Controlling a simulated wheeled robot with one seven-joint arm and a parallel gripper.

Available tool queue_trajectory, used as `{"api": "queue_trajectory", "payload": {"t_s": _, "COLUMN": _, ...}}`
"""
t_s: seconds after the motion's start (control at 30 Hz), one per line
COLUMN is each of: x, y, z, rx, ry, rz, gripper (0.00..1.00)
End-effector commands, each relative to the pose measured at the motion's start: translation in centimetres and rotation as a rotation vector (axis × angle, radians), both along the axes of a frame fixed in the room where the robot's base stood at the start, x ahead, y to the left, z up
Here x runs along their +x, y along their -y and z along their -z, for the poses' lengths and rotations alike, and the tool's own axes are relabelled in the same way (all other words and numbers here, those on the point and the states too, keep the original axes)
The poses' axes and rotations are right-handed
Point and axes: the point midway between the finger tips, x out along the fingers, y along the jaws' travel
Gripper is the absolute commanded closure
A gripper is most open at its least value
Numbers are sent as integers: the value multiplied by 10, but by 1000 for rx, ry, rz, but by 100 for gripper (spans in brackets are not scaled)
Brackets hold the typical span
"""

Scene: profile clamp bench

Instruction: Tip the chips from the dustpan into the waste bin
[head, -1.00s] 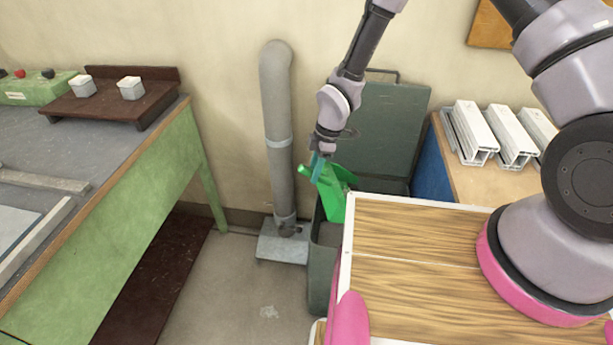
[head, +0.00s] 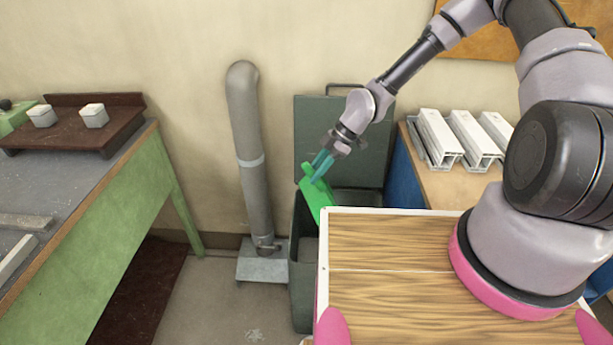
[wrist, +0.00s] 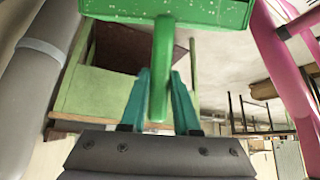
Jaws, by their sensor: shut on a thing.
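My gripper (head: 322,166) has teal fingers shut on the handle of the green dustpan (head: 317,197). In the wrist view, the handle (wrist: 162,72) runs between the two fingers, and the pan (wrist: 172,9) is cut off by the top edge. Pale specks show on the pan there; I cannot tell whether they are chips. In the head view the dustpan is steeply tilted over the opening of the dark grey-green waste bin (head: 302,285). The bin's lid (head: 312,125) stands open against the wall. The wooden top hides part of the bin and its inside.
A grey duct pipe (head: 249,150) stands left of the bin on a metal foot. My wooden top (head: 400,265) is close on the bin's right. A green bench (head: 110,220) is at left, and white profiles (head: 440,138) lie on a bench at right.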

Motion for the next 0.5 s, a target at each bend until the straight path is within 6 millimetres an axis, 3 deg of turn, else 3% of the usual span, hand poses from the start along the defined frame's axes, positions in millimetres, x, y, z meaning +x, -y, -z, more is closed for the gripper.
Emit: {"api": "queue_trajectory", "payload": {"t_s": 0.5, "x": 19, "y": 46, "z": -6, "rx": 184, "ry": -71, "rz": 8, "gripper": 100}}
